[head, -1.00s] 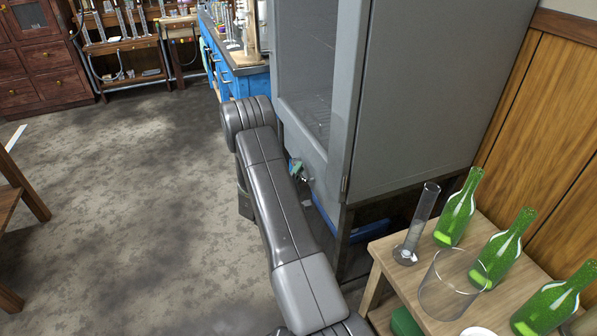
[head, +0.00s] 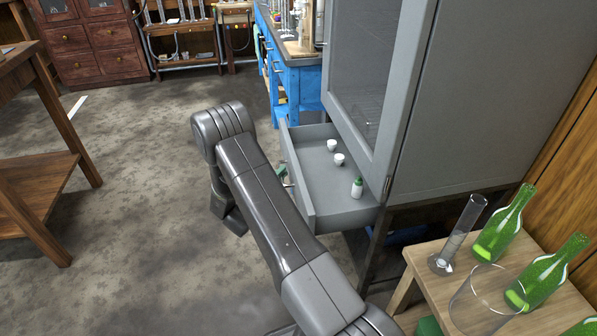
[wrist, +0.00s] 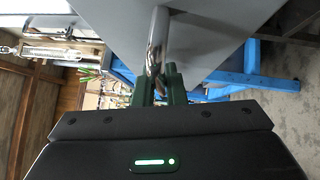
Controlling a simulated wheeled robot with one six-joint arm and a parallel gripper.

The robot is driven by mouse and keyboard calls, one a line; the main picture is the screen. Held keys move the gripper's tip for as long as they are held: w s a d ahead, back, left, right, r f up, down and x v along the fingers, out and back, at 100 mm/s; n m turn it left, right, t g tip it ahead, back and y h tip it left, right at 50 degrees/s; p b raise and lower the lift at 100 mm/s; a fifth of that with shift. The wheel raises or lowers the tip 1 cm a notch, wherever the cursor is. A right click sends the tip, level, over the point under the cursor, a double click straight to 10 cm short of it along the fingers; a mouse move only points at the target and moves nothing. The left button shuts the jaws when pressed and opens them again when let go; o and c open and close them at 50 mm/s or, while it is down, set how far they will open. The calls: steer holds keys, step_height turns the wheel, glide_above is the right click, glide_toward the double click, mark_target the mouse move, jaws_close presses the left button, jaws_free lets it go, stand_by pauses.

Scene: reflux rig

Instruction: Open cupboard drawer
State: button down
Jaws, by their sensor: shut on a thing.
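The grey cupboard (head: 455,110) stands right of centre in the head view. Its drawer (head: 322,190) is pulled well out to the left, with its inside showing. In it are two small white cups (head: 336,152) and a small white bottle with a green cap (head: 357,187). My gripper (head: 283,173) is at the drawer's front, mostly hidden behind my arm. In the wrist view, the green fingers of my gripper (wrist: 160,82) are shut on the shiny metal drawer handle (wrist: 159,40). The grey drawer front (wrist: 205,35) fills the upper middle.
A wooden table (head: 415,265) with green bottles (head: 505,225), a measuring cylinder (head: 455,240) and a glass beaker (head: 485,300) stands at the lower right. A blue bench (head: 290,90) is behind the cupboard. A wooden table (head: 60,150) is at the left. The floor between is clear.

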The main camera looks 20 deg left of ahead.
steer(key=shift+s+a, duration=0.45)
steer(key=shift+a, duration=0.2)
steer(key=shift+s+a, duration=0.4)
steer(key=shift+a, duration=0.2)
steer(key=c, duration=1.5)
jaws_free()
steer(key=shift+s, duration=0.1)
steer(key=p+v, duration=0.3)
steer(key=v, duration=1)
steer(key=shift+s+a, duration=0.15)
steer(key=shift+s, duration=0.15)
steer(key=shift+w, duration=0.1)
steer(key=b+x, duration=0.1)
steer(key=x, duration=0.6)
steer(key=b+x, duration=0.2)
steer(key=x, duration=0.5)
steer(key=shift+d, duration=0.2)
